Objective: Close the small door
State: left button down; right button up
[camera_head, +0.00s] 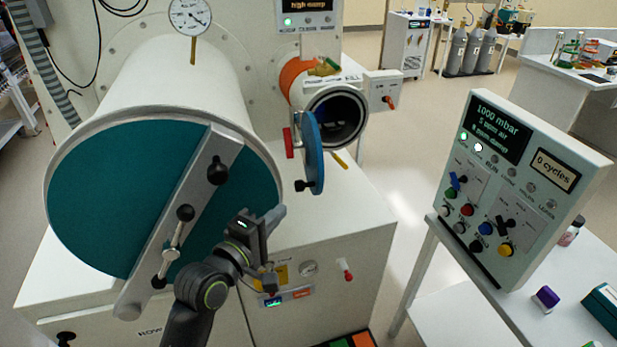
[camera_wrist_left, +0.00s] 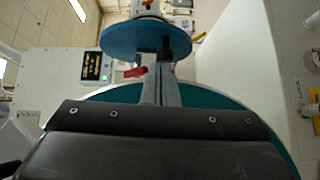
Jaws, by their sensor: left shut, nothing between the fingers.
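The small door (camera_head: 314,152) is a blue disc standing open, seen nearly edge-on, at the left front of the small round port (camera_head: 338,118). The port's dark opening is uncovered. The door has a red handle (camera_head: 288,143) on its left and a black knob (camera_head: 300,186) low down. In the left wrist view the blue door (camera_wrist_left: 145,38) lies beyond my fingertips, with its black knob close to them. My left gripper (camera_head: 280,213) is shut and empty, below and left of the door. Whether it touches the door I cannot tell. My right gripper is not in view.
The large teal door (camera_head: 105,195), with a grey bar (camera_head: 190,200) and black knobs, closes the big cylinder just left of my gripper. A white cabinet (camera_head: 340,225) is below. A control panel (camera_head: 515,180) stands at right, with open floor between.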

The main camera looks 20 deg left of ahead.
pick_arm(q)
notch_tip(320, 180, up, 2)
jog(key=p, duration=0.2)
send_near(316, 173)
jog(key=x, duration=0.4)
jog(key=shift+w+f, duration=0.1)
jog(key=shift+w, duration=0.3)
jog(key=shift+w+d+f, duration=0.1)
jog(key=shift+w, duration=0.5)
